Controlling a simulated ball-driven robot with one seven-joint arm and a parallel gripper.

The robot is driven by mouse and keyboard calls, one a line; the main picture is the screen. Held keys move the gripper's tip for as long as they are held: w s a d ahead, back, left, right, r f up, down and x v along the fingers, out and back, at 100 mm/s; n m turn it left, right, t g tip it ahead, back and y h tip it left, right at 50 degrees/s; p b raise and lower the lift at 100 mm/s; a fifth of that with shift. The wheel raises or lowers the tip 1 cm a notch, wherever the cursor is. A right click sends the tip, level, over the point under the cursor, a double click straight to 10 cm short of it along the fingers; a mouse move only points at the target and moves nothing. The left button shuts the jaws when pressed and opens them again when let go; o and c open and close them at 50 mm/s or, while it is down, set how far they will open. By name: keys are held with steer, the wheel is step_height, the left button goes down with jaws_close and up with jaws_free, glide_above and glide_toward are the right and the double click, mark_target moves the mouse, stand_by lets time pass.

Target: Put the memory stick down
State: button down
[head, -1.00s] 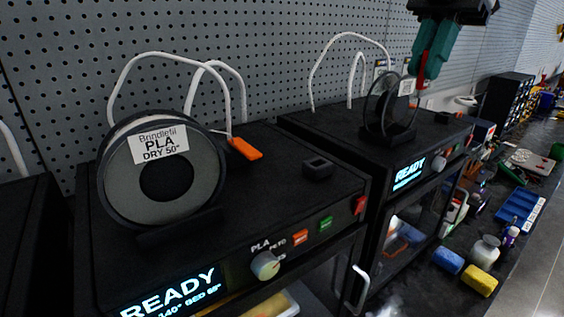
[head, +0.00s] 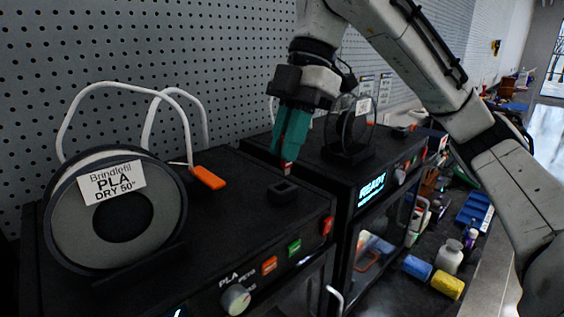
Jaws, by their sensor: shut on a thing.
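My gripper (head: 289,158), with teal fingers, points down over the top of the nearer black printer (head: 240,225). It is shut on a small red piece, the memory stick (head: 287,168), of which only the lower end shows below the fingertips. The fingers hide the rest of it. A small black open-topped block (head: 283,187) sits on the printer top just below the stick in the picture. I cannot tell whether the stick touches the printer top.
A second printer with a dark spool (head: 350,130) stands beyond. Printer top between spool and block is clear.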

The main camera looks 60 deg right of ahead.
mark_target(282, 175)
steer(key=shift+w+a+f, duration=0.15)
steer(key=shift+f, duration=0.15)
steer(key=shift+w+a+f, duration=0.1)
steer(key=shift+w+f, duration=0.05)
steer(key=shift+f, duration=1.55)
steer(key=shift+f, duration=0.1)
steer(key=c, duration=1.1)
jaws_free()
steer(key=shift+c, duration=0.2)
steer(key=v, duration=1.2)
